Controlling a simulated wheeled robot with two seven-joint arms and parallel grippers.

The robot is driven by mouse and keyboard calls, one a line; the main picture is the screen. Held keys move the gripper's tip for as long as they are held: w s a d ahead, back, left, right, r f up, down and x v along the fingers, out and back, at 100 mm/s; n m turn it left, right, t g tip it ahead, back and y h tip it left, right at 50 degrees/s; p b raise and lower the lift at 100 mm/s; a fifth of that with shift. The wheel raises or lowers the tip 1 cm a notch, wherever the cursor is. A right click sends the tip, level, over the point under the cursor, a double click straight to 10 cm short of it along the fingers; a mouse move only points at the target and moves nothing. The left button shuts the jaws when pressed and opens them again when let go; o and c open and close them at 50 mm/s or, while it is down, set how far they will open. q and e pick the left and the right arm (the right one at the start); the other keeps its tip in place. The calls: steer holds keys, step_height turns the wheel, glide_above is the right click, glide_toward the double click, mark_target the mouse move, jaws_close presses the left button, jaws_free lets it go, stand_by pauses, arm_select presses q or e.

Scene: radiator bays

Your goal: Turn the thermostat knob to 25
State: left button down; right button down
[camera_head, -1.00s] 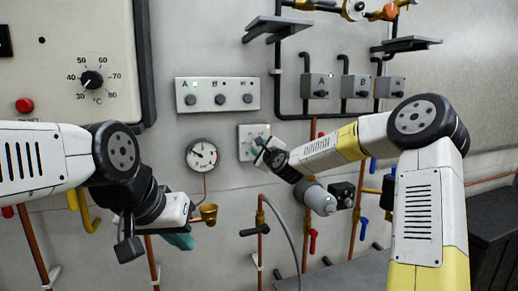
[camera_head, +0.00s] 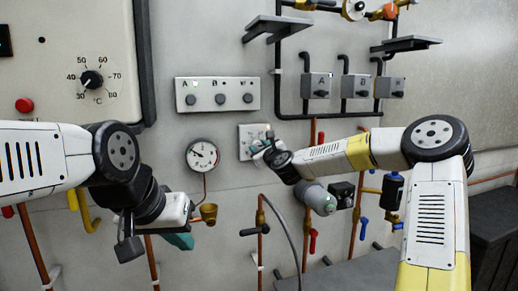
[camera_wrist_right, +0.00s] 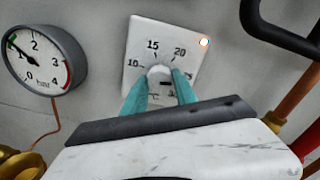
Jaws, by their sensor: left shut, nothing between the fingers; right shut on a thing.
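The thermostat is a white wall plate (camera_wrist_right: 138,45) with a dial marked 10, 15 and 20, a partly covered 25 at the right, and a lit orange lamp at its upper right corner. Its round white knob (camera_wrist_right: 159,72) sits between the teal fingers of my right gripper (camera_wrist_right: 160,86), which is shut on it. I cannot read the knob's pointer. In the head view the plate (camera_head: 246,131) is mid-wall, partly hidden by my right gripper (camera_head: 261,147). My left gripper (camera_head: 180,240) is shut and empty, low at the left, apart from the thermostat.
A pressure gauge (camera_head: 202,155) is just left of the thermostat. A white switch panel (camera_head: 217,95) is above it. A larger dial (camera_head: 92,80) marked in °C and a red button (camera_head: 25,105) are at the left. Pipes and a red-handled valve (camera_head: 313,243) run below right.

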steer(key=shift+f, duration=0.1)
steer(key=c, duration=1)
jaws_free()
steer(key=shift+o, duration=0.2)
steer(key=shift+s, duration=0.1)
steer(key=v, duration=0.7)
steer(key=shift+s+d, duration=0.15)
steer(key=shift+s, duration=0.15)
